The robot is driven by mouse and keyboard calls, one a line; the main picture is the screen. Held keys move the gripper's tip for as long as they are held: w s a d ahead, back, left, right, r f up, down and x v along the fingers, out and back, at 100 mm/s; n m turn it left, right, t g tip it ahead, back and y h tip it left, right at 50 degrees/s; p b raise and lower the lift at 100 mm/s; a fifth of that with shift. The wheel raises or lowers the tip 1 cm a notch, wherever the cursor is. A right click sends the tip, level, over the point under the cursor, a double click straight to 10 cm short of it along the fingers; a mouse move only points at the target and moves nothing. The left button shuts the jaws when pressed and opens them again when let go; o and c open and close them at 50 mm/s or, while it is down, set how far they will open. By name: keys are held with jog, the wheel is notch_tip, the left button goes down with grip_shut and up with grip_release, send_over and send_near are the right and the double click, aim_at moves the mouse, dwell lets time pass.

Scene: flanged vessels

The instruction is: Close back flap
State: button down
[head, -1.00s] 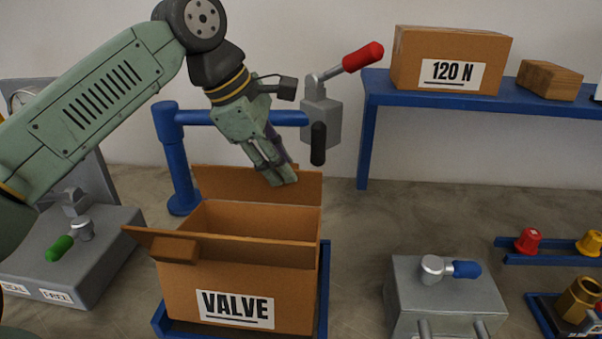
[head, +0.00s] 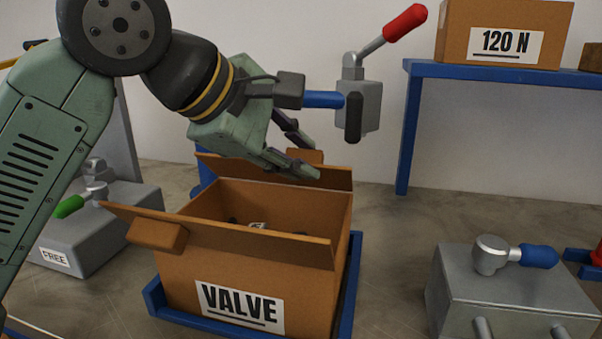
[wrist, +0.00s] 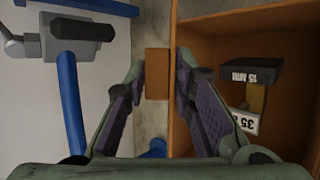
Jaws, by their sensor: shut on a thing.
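The brown cardboard box (head: 180,285) labelled VALVE stands open. Its back flap (head: 225,167) stands up and leans backward, with a small brown tab (head: 305,155) on its far side near the right end. My gripper (head: 307,160) is at the right part of that flap, one finger on the box side and one behind. In the wrist view, my gripper (wrist: 158,76) has the flap and its tab (wrist: 157,73) between the fingers, shut on them. The front flap (head: 230,243) sticks outward, with its own tab (head: 157,235).
Inside the box are labelled items (wrist: 252,72). The box sits in a blue frame (head: 356,265). A grey block with a blue handle (head: 515,285) is at right.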

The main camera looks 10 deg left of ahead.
aim_at(293, 181)
jog(key=s+f+t+b, duration=0.1)
jog(key=f+t+b, duration=0.1)
jog(key=b, duration=0.1)
jog(key=shift+s+m+t, duration=0.35)
jog(key=shift+m+t, duration=0.05)
jog(key=shift+s+d+f+b, duration=0.1)
jog(key=shift+s+f+b, duration=0.25)
jog(key=shift+b, duration=0.45)
jog(key=shift+f, duration=0.1)
jog(key=c, duration=1.4)
grip_release()
jog(key=shift+w+h, duration=0.1)
jog(key=shift+h, duration=0.2)
jog(key=shift+c, duration=0.2)
jog(key=shift+r, duration=0.25)
jog(key=shift+v, duration=5.95)
